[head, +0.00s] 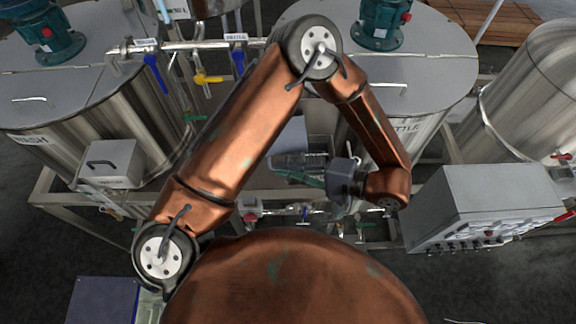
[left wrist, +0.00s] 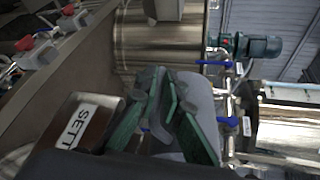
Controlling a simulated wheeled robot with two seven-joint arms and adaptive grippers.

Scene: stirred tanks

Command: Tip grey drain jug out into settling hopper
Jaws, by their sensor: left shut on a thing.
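My left gripper (head: 290,173) reaches in at the middle of the head view, under my bent arm, its fingers pointing left. In the left wrist view its green-padded fingers (left wrist: 168,118) are shut on the pale grey drain jug (left wrist: 197,92), which shows between and behind them. The fingers hide part of the jug, and I cannot tell its tilt or what is in it. A dark brown box with a white label reading "SETT", apparently the settling hopper (left wrist: 97,138), is close beside the fingers on the left of that view. My right gripper is not in view.
Large steel tanks (head: 90,125) stand left and behind, with a pipe carrying blue (head: 155,72) and yellow valve handles between them. A grey control box (head: 485,200) is at the right, near another steel tank (head: 535,100). Frame rails run below the tanks.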

